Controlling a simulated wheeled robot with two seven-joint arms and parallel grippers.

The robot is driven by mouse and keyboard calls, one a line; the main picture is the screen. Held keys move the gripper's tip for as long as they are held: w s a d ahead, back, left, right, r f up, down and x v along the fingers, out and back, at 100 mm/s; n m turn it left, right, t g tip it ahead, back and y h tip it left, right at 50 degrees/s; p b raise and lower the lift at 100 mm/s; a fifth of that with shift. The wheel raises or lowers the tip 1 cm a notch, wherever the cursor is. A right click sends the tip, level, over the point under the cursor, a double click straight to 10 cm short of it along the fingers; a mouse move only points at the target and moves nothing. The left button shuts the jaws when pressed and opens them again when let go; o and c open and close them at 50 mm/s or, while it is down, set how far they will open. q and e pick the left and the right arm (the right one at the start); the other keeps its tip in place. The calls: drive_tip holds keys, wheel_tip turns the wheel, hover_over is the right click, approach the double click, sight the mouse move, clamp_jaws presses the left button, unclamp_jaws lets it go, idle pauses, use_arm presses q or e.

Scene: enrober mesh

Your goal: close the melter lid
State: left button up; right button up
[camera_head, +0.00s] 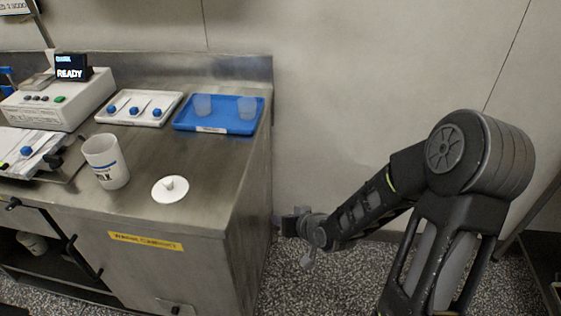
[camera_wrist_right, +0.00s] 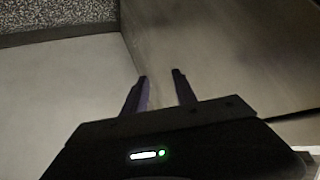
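A white round lid with a small knob (camera_head: 170,189) lies flat on the steel counter in the head view. I cannot tell for certain which thing is the melter. My right gripper (camera_head: 291,224) is beyond the counter's right edge, apart from the lid. In the right wrist view its two fingers (camera_wrist_right: 159,78) stand apart with nothing between them. My left gripper is not in view.
The steel counter (camera_head: 215,165) has bare room around the lid. Behind are a white tray (camera_head: 160,118) with blue-knobbed items and a blue tray (camera_head: 216,127) with two clear cups. A machine with a READY display (camera_head: 72,72) stands at the left. The cabinet has a yellow label (camera_head: 145,241).

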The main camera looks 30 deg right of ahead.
drive_tip(key=s+a+f+n+g+y, duration=0.1)
drive_tip(key=s+a+f+g+y, duration=0.55)
drive_tip(key=s+a+f, duration=1.45)
use_arm(q)
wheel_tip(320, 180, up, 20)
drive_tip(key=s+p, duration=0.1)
drive_tip(key=p, duration=2)
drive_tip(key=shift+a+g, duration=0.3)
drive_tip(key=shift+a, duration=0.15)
use_arm(e)
wheel_tip(320, 180, up, 20)
drive_tip(key=s+g+h, duration=0.1)
drive_tip(key=g+h, duration=0.2)
drive_tip(key=shift+a, duration=0.25)
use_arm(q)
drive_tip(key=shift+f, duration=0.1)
use_arm(e)
drive_tip(key=shift+r, duration=0.1)
